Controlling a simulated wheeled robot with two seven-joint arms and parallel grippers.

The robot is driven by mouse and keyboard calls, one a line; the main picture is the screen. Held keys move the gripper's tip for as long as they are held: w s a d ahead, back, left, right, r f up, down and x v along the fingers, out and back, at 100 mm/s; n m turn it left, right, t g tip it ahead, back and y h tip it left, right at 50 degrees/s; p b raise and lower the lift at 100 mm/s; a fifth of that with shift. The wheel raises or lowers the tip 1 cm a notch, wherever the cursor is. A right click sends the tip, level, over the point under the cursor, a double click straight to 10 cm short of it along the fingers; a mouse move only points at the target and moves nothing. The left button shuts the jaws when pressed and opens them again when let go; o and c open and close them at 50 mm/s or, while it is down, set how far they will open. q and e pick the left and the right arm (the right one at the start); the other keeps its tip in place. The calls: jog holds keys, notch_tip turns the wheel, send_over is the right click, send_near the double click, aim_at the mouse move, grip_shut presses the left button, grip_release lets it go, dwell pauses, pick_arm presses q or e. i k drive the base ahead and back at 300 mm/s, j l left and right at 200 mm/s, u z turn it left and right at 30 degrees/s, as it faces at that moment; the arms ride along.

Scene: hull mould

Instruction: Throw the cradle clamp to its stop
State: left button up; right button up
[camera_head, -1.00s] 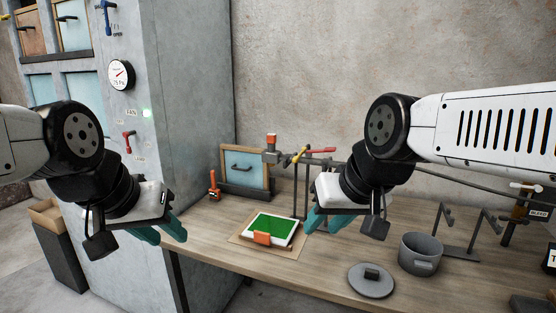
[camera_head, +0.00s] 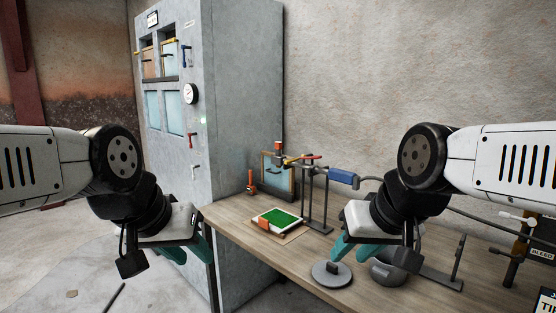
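A small orange-handled clamp (camera_head: 251,182) stands upright at the back left of the bench, beside a framed light-blue panel (camera_head: 269,170) in a dark stand. I cannot tell for certain whether it is the cradle clamp. A metal stand (camera_head: 318,200) nearby carries a red lever (camera_head: 303,157) and a blue-grey handle (camera_head: 343,177). My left gripper (camera_head: 188,250) hangs left of the bench, its teal fingers apart and empty. My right gripper (camera_head: 352,251) is over the bench's front part, near the round lid, also apart and empty. Neither touches the clamp.
A green-faced tablet (camera_head: 280,219) lies mid-bench. A round grey lid (camera_head: 331,275) lies near the front edge; a grey pot (camera_head: 388,272) is partly hidden by my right gripper. A tall grey cabinet (camera_head: 225,110) with a gauge stands behind left.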

aim_at(287, 162)
jog(key=k+l+u, duration=0.2)
jog(key=u, duration=0.2)
jog(key=k+l+u, duration=0.2)
jog(key=u, duration=0.15)
jog(key=i+j+u, duration=0.2)
jog(key=i+u, duration=0.55)
jog(key=i, duration=2.3)
jog(key=i+z, duration=0.1)
jog(key=i, duration=0.45)
jog(key=i+j+z, duration=0.15)
jog(key=i, duration=0.35)
jog(key=i+j+z, duration=0.1)
jog(key=i, duration=0.45)
jog(key=j+z, duration=0.1)
jog(key=z, duration=4)
jog(key=i+j+u, duration=0.35)
jog(key=i+u, duration=0.35)
jog(key=k+j, duration=0.05)
jog(key=k, duration=0.05)
